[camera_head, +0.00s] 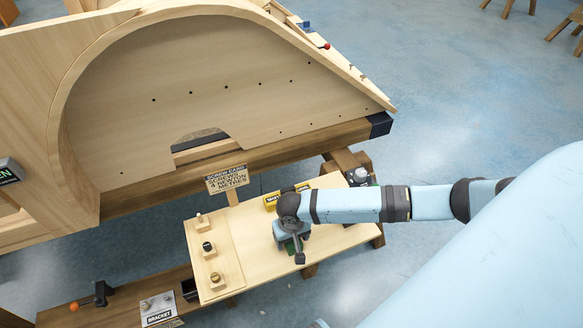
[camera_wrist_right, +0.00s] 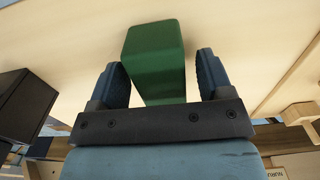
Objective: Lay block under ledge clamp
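A green block (camera_wrist_right: 155,60) lies on the light wooden bench (camera_head: 222,287). In the right wrist view it stands between the two fingers of my right gripper (camera_wrist_right: 160,68), with a visible gap at the right finger. That gripper is open. In the head view my right gripper (camera_head: 291,246) points down over the bench and hides most of the block; only a bit of green shows. A dark clamp with an orange knob (camera_head: 74,307) sits on the low wooden ledge (camera_head: 128,306) at the lower left. My left gripper is not in view.
Small wooden blocks with pegs (camera_head: 208,250) stand along the bench's left side. A "screw card" sign (camera_head: 227,180) and a yellow label (camera_head: 271,201) stand behind. A bracket label (camera_head: 159,309) is near the clamp. The large wooden bodyframe (camera_head: 190,75) rises at the back.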

